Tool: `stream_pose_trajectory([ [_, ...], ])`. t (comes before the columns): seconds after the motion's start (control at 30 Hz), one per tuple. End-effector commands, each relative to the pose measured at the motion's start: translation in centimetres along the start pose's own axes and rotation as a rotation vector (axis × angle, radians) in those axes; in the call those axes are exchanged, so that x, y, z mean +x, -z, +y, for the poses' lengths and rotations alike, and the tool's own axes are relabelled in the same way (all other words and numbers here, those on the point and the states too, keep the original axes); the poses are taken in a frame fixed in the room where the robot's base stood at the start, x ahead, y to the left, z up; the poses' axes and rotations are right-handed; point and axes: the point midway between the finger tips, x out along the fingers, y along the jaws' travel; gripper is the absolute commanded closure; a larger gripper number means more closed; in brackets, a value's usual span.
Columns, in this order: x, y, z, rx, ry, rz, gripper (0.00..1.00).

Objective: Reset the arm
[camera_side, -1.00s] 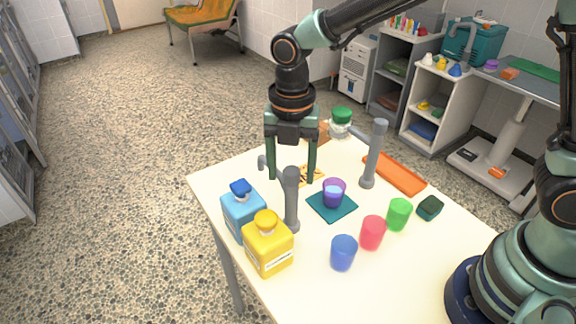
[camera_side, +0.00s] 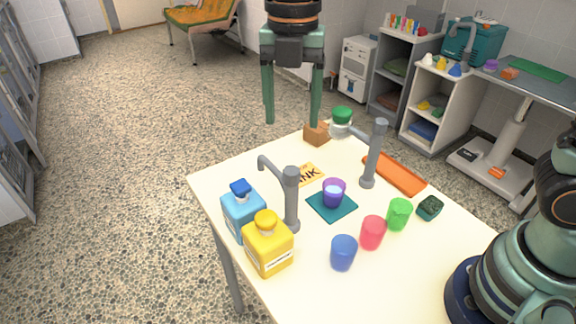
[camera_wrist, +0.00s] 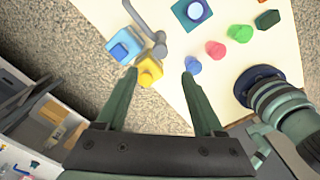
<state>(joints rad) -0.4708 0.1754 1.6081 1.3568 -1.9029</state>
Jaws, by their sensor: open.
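My gripper (camera_side: 292,125) is open and empty, raised high beyond the table's far edge in the side view. Its two dark green fingers point down with a wide gap between them. In the wrist view the open fingers (camera_wrist: 160,73) frame the table's edge and nothing lies between their tips. The white table (camera_side: 310,253) stands below, and no object on it touches the gripper.
A purple cup (camera_side: 334,194) stands on a teal mat (camera_side: 320,210). Blue (camera_side: 343,254), red (camera_side: 372,233) and green (camera_side: 399,215) cups stand nearby. An orange tray (camera_side: 394,174) lies right.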

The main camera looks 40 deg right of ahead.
Motion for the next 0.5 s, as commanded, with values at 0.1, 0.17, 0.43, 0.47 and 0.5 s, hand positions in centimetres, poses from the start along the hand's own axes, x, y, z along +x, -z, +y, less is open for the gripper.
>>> stream_pose_trajectory([
  [0.1, -0.1, 0.0, 0.0, 0.000, 0.000, 0.000, 0.31],
  [0.17, -0.1, 0.0, 0.0, 0.000, 0.000, 0.000, 0.31],
  [0.43, -0.4, -0.6, -0.8, 0.100, -0.022, -0.007, 0.31],
  [0.47, -0.6, -0.9, -1.3, 0.147, -0.031, -0.009, 0.31],
  [0.5, -0.8, -1.4, -1.9, 0.226, -0.048, -0.013, 0.31],
])
